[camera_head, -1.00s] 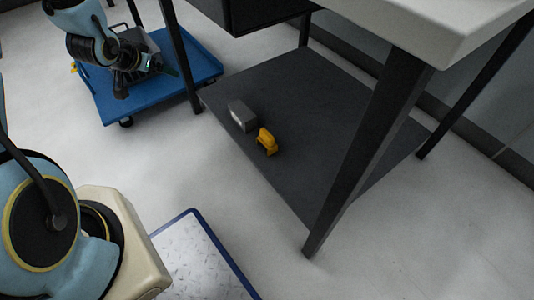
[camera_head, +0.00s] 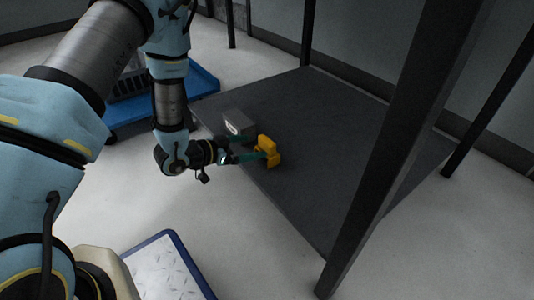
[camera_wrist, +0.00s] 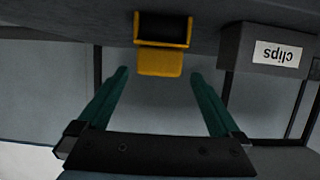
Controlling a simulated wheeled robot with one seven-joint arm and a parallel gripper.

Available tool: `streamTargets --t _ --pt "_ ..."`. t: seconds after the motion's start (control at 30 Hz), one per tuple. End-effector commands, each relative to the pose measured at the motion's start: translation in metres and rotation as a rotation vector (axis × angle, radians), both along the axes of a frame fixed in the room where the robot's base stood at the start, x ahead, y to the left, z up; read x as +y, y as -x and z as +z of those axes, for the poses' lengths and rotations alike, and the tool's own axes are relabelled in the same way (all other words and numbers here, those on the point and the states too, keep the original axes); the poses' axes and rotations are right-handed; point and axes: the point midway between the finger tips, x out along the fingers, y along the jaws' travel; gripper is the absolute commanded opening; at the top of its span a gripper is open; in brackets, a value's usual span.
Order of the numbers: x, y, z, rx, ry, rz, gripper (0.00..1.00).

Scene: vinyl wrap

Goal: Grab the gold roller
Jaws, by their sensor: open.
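The gold roller (camera_head: 267,150) is a small yellow-gold piece standing on the dark lower shelf (camera_head: 325,125) of the table, near its front-left edge. In the wrist view the gold roller (camera_wrist: 161,58) shows a yellow bracket with a dark part in it, at the top middle. My gripper (camera_head: 250,157) is at the shelf's front edge, pointing at the roller. In the wrist view my gripper (camera_wrist: 158,74) has its two green fingers spread wide, with the roller ahead between their tips. Nothing is held.
A grey box (camera_head: 238,126) stands close beside the roller; its label reads "clips" in the wrist view (camera_wrist: 275,53). A dark table leg (camera_head: 408,150) rises at the right. A blue cart (camera_head: 203,80) stands behind at the left. The shelf right of the roller is clear.

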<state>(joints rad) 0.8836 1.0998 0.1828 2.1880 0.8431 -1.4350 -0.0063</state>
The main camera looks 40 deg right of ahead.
Motion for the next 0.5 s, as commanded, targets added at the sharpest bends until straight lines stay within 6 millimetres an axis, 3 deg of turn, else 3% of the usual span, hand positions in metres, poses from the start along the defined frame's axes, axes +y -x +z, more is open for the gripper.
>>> streamTargets --t 0.2,0.5 --pt "-0.033 0.002 -0.013 -0.003 0.003 -0.003 1.0" --pt "-0.062 0.005 -0.02 -0.003 0.002 -0.002 1.0"
